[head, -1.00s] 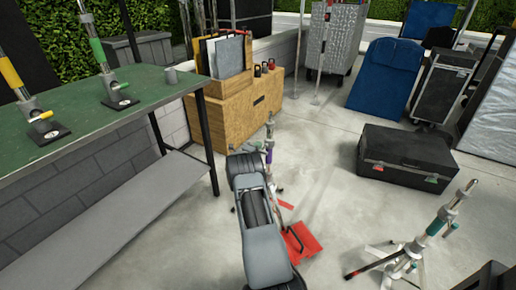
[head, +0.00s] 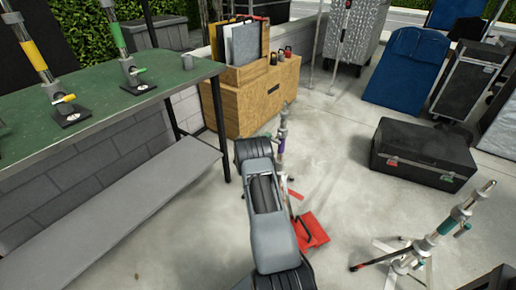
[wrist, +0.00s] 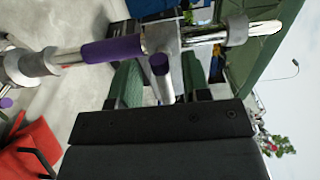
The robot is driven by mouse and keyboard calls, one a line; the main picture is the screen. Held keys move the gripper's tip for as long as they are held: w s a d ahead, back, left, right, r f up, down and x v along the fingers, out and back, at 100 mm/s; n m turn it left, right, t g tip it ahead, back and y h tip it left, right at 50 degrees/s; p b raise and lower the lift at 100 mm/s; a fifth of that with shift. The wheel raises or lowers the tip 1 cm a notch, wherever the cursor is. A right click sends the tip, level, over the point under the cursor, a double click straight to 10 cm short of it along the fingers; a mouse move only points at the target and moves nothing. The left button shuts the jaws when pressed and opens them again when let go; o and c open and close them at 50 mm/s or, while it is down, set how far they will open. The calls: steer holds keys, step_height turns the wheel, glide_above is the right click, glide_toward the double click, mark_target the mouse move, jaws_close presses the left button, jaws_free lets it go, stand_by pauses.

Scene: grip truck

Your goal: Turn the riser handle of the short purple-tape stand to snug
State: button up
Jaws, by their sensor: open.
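The short purple-tape stand (head: 281,142) is upright beyond my arm in the head view, its lower part partly hidden. In the wrist view its purple tape (wrist: 112,50) runs sideways across the top, with a metal collar (wrist: 178,37) beside it. A riser handle with a purple end (wrist: 160,65) and a silver rod sticks out from that collar. My gripper (wrist: 162,78) is open, with its green-padded fingers on either side of the handle. A gap shows on both sides of the handle.
A red sandbag (head: 312,231) lies by the stand's base. A green-topped bench (head: 150,95) is at left and a wooden crate (head: 235,108) behind. A black case (head: 420,152) and a green-tape stand (head: 440,235) are at right. Floor between them is clear.

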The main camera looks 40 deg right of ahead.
steer(key=p+v, duration=0.2)
steer(key=v, duration=0.8)
steer(key=shift+a, duration=0.15)
